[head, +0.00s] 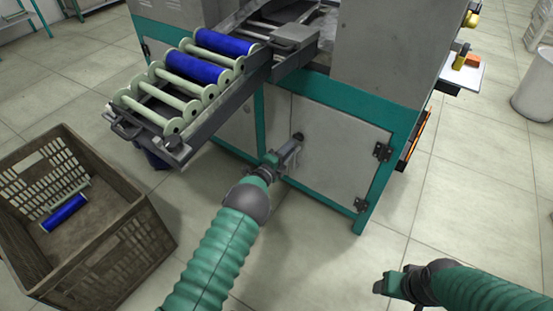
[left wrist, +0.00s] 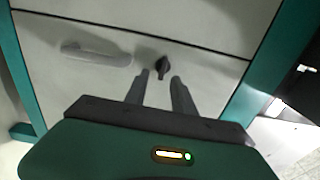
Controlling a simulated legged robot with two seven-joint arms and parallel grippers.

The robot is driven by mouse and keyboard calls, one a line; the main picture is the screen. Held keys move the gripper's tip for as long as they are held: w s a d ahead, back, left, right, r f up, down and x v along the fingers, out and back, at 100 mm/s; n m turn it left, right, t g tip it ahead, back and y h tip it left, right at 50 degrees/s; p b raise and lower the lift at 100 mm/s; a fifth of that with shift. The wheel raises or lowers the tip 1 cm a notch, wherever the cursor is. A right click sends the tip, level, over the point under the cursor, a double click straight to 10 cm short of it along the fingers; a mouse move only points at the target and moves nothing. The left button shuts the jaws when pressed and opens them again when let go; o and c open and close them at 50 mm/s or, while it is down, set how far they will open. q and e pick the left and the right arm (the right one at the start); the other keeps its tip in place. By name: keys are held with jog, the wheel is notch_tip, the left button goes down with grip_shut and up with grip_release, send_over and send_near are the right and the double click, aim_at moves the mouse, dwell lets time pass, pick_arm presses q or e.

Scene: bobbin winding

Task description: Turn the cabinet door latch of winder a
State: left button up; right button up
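The winder's grey cabinet door (head: 335,150) is closed in its teal frame in the head view. In the left wrist view a small dark latch knob (left wrist: 162,66) sits on the pale door panel (left wrist: 215,72). My left gripper (head: 296,143) reaches to the door's left edge and mostly hides the latch in the head view. In the left wrist view its two fingers (left wrist: 161,79) are apart, with the latch at or just beyond the gap between their tips. Contact cannot be told. My right gripper (head: 383,286) is low at the right, away from the door; its opening is unclear.
A sloping rack (head: 180,128) with blue and pale bobbins juts out above and left of the door. A brown crate (head: 120,225) holding a blue bobbin (head: 64,213) stands on the floor at left. Dark hinges (head: 382,152) are on the door's right side. The floor in front is clear.

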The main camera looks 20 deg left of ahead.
pick_arm(q)
jog(key=p+v, duration=0.5)
jog(key=v, duration=0.8)
